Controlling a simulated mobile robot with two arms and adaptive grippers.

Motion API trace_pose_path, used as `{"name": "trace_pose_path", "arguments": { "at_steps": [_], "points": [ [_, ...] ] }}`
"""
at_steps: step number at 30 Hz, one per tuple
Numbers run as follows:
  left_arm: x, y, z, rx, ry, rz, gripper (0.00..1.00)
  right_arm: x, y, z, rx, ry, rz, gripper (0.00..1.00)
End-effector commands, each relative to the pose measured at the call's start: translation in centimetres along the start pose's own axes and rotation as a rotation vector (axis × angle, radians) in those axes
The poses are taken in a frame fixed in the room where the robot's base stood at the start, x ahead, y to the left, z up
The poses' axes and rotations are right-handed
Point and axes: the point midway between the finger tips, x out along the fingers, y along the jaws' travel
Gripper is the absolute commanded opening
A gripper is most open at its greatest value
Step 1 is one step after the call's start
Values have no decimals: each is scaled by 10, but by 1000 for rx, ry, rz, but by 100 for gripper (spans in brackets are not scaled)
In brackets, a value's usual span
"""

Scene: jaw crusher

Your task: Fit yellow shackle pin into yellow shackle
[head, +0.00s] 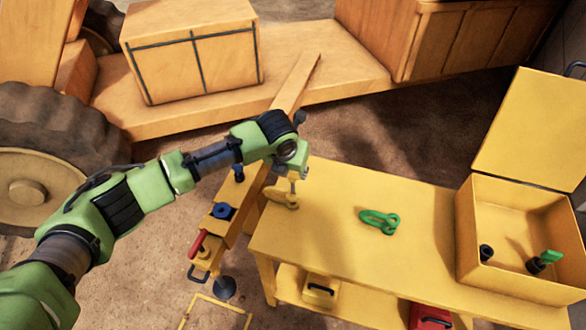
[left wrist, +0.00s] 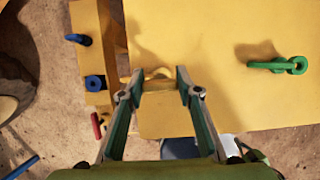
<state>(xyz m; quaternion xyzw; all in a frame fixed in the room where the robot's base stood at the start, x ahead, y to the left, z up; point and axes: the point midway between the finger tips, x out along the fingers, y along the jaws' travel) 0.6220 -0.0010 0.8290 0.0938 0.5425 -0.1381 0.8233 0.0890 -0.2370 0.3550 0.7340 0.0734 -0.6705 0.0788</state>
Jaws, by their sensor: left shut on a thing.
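My left gripper (head: 292,192) is above the left end of the yellow table. In the left wrist view its fingertips (left wrist: 157,86) are closed in on a small yellow piece with a curved part, which looks like the yellow shackle (left wrist: 158,73). In the head view the yellow shackle (head: 276,194) shows just under the gripper, yellow against the yellow table. I cannot make out a separate yellow pin, nor tell whether one sits in the shackle. My right gripper is in neither view.
On the yellow table (head: 330,270) lies a green shackle (head: 379,221). An open yellow box (head: 510,205) at the right holds a green-handled piece (head: 545,260) and a black piece (head: 486,252). A narrow yellow stand with a blue ring (head: 222,211) and a red handle (head: 198,243) is left of the table.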

Motion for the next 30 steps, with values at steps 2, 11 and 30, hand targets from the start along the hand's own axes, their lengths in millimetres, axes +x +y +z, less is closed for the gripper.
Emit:
{"name": "trace_pose_path", "arguments": {
  "at_steps": [2,11,30],
  "points": [
    [0,0,0,0,-1,0,7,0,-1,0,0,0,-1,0],
    [-1,0,0,0,-1,0,7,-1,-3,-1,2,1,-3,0],
    [0,0,0,0,0,0,7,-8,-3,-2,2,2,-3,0]
  ]
}}
